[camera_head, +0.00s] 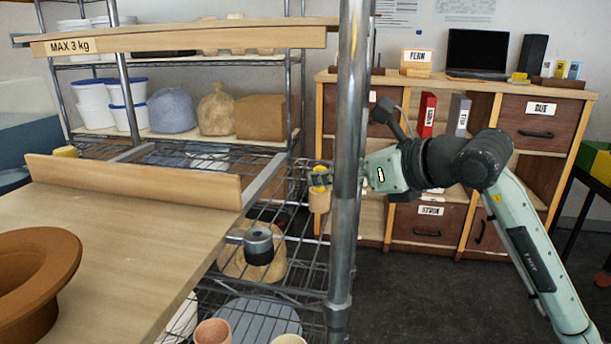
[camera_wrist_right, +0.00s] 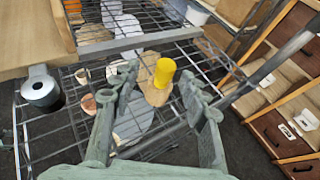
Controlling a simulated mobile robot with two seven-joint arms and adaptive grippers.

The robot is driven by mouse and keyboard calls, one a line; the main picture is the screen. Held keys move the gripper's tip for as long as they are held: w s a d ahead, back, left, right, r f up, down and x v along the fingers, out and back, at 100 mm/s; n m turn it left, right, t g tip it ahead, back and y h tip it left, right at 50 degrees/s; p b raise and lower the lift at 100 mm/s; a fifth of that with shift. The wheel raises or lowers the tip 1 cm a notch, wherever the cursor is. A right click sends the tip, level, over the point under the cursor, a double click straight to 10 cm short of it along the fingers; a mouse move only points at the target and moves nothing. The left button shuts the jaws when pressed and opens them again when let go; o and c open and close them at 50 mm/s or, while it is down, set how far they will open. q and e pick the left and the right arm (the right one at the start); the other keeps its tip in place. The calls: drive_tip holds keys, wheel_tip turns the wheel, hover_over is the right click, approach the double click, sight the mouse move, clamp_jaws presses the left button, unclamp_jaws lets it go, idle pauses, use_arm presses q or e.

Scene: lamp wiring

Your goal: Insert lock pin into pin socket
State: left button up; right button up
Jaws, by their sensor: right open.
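A yellow-topped peg with a tan lower part, which looks like the lock pin (camera_head: 319,201), stands upright just left of the metal post in the head view. In the right wrist view the pin (camera_wrist_right: 164,71) shows between my fingers. My right gripper (camera_head: 318,179) is open around the pin's upper part, partly hidden by the post. In the wrist view my right gripper (camera_wrist_right: 157,79) has gaps on both sides of the pin. A grey metal ring on a bracket, likely the pin socket (camera_head: 258,246), is at the wooden worktop's edge; the ring also shows in the wrist view (camera_wrist_right: 40,91). My left gripper is not in view.
The upright metal post (camera_head: 347,150) stands in front of my right wrist. Wire shelves (camera_head: 290,270) lie below the worktop (camera_head: 130,245), with pots on them. A brown hat-shaped object (camera_head: 35,270) sits at the left. A wooden cabinet (camera_head: 430,215) stands behind.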

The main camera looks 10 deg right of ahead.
drive_tip(key=shift+w, duration=0.25)
drive_tip(key=shift+w+a, duration=0.2)
drive_tip(key=shift+w, duration=0.05)
drive_tip(key=x, duration=0.3)
drive_tip(key=p+x, duration=0.1)
drive_tip(key=x, duration=0.3)
drive_tip(key=shift+w+d+r, duration=0.2)
drive_tip(key=shift+d+r, duration=0.05)
drive_tip(key=shift+d, duration=0.05)
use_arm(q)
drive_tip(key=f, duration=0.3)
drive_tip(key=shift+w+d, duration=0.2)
use_arm(e)
drive_tip(key=shift+c, duration=0.4)
clamp_jaws()
